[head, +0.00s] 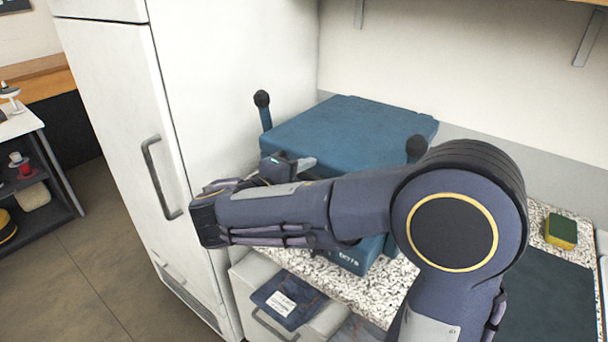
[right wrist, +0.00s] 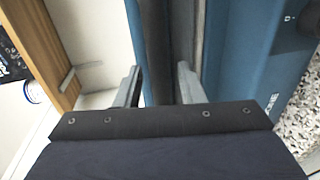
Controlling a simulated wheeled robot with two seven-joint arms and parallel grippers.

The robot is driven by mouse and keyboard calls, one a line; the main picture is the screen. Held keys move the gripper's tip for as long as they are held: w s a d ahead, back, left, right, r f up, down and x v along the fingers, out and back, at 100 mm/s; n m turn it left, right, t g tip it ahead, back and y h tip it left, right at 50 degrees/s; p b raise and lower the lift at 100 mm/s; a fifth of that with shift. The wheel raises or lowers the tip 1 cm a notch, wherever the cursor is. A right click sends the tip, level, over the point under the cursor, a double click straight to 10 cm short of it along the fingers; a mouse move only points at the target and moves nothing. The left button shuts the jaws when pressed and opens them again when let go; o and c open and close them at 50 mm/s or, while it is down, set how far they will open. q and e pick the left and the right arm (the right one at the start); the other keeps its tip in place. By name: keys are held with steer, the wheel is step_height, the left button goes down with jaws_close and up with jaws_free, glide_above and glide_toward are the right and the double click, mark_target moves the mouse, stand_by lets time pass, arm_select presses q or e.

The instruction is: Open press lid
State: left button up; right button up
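The press is a blue, box-shaped machine on the speckled counter, with its flat lid (head: 350,130) lying level on top. A black-knobbed lever (head: 262,105) stands at its left, and a second black knob (head: 416,147) shows at its right. My right gripper (head: 290,168) is at the front of the press, and my forearm hides much of the press front. In the right wrist view, my right gripper's fingers (right wrist: 158,88) are apart. A dark bar and the blue lid edge (right wrist: 160,85) show between them; contact cannot be told. My left gripper is out of view.
A white fridge (head: 120,130) stands close at the left of the press. A yellow-green sponge (head: 561,232) lies on the counter (head: 375,285) at the right. A dark folded cloth (head: 289,298) with a white label is below the counter front. Brackets hang above.

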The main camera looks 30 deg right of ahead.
jaws_close()
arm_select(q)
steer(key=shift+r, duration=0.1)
arm_select(e)
steer(key=shift+r, duration=0.1)
